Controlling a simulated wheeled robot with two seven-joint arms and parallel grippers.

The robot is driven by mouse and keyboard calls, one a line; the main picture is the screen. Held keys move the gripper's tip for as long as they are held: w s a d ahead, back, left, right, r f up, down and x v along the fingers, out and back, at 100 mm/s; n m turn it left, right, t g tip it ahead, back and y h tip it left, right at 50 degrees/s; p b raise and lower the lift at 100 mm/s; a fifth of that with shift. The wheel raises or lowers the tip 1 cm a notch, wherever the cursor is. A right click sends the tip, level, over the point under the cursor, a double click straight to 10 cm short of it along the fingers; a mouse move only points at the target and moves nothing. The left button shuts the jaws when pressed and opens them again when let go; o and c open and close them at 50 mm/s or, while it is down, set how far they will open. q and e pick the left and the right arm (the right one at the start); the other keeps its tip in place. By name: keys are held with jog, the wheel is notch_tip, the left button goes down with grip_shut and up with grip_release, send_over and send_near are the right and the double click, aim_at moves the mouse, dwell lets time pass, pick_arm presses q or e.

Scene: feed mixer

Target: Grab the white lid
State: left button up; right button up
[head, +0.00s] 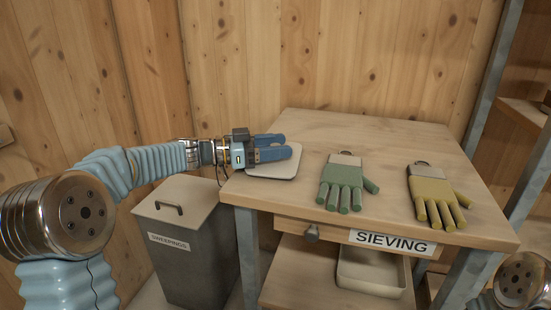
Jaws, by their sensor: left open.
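A flat white lid (283,169) with rounded corners lies at the left end of the wooden table. My left gripper (284,146), with blue fingers, reaches in from the left and is over the lid, its fingers pointing right. The gripper is open, with nothing seen between its fingers. It covers part of the lid, and I cannot tell whether the fingers touch it. My right gripper is out of view; only part of my right arm shows at the bottom right corner.
A green glove (345,184) and a yellow glove (436,195) lie on the wooden table (352,128). A pale tray (369,272) sits on the shelf below, under the SIEVING label (392,242). A grey SWEEPINGS bin (190,263) stands left of the table. Metal posts stand at right.

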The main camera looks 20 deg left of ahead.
pick_arm(q)
grip_shut()
jog(key=shift+r, duration=0.1)
